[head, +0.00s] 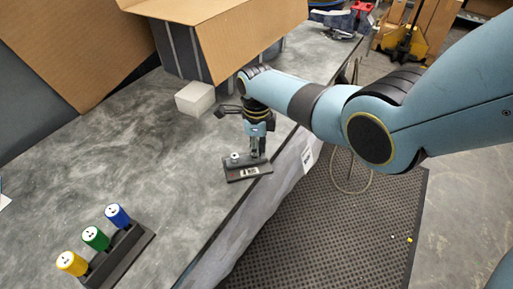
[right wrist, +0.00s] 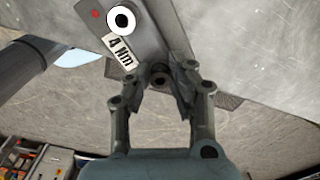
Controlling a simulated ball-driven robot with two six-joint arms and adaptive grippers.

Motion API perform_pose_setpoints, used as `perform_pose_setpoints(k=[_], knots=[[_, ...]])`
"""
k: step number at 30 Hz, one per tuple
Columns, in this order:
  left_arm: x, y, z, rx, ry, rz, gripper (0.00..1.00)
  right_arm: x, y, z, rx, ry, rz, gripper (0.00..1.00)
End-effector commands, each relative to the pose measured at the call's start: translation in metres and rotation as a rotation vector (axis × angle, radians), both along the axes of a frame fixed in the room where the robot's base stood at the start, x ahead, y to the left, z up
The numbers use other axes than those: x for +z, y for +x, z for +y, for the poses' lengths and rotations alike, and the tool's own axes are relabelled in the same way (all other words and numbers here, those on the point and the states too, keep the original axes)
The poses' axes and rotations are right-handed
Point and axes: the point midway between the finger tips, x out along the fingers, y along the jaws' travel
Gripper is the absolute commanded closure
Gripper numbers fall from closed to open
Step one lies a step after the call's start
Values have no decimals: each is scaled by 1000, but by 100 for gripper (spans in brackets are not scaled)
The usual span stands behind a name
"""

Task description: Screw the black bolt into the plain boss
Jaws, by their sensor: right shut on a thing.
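My right gripper (head: 257,152) points down over one end of a dark fixture plate (head: 240,177) near the table's front edge. In the right wrist view the fingers (right wrist: 158,82) are shut on a small dark round part, likely the black bolt (right wrist: 158,74), at the plate's end. Whether its lower end is in a boss is hidden. A white-topped round boss (head: 235,156) stands on the plate beside the gripper. It also shows in the right wrist view (right wrist: 112,20), with a dark centre, near a red mark and a "4 Nm" label. My left gripper is not in view.
A dark rack (head: 129,253) holds yellow (head: 71,263), green (head: 95,238) and blue (head: 117,216) cylinders at the lower left. A white block (head: 195,98) and a large open cardboard box (head: 250,38) stand behind. The grey tabletop (head: 110,150) between is clear.

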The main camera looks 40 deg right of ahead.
Motion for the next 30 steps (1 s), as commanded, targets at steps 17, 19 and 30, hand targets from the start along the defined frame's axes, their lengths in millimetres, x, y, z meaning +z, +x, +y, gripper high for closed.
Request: perform_pose_setpoints(k=[17, 19, 30], knots=[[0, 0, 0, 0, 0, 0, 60, 0, 1, -1, -373, 0, 0, 100], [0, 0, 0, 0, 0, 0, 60, 0, 1, -1, -373, 0, 0, 100], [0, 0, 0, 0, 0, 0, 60, 0, 1, -1, -349, 0, 0, 68]])
